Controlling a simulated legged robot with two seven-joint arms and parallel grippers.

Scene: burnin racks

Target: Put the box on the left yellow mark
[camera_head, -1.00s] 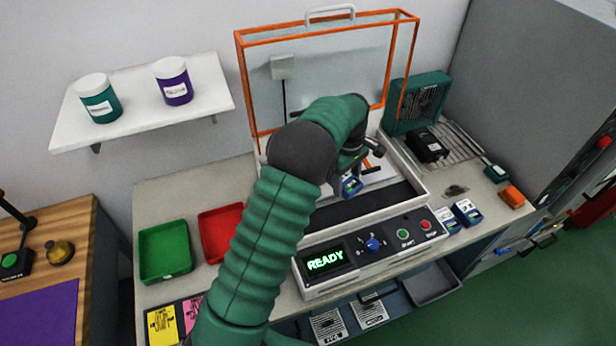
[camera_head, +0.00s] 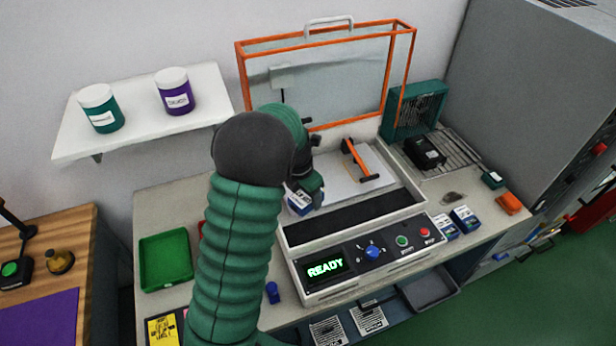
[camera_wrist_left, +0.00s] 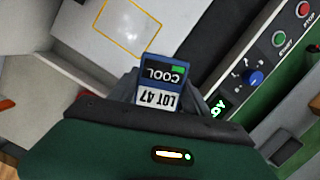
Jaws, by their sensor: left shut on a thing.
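The box is blue with a dark top and a white label reading "LOT 47" and "COOL" in the left wrist view (camera_wrist_left: 162,82). My left gripper (camera_head: 306,194) is shut on the box (camera_head: 298,206) and holds it near the left end of the open machine. A yellow outlined mark (camera_wrist_left: 158,27) shows on the pale plate in the left wrist view, beyond the box and apart from it. In the head view my arm blocks part of the plate (camera_head: 338,184), and I cannot make out the mark there. My right gripper is not in view.
An orange-handled bar (camera_head: 357,160) lies on the plate. The machine's orange-framed lid (camera_head: 325,90) stands open behind. Its front panel (camera_head: 372,256) reads READY. Two blue boxes (camera_head: 456,222) stand right of the panel. A green tray (camera_head: 165,258) lies left; my arm mostly hides a red tray.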

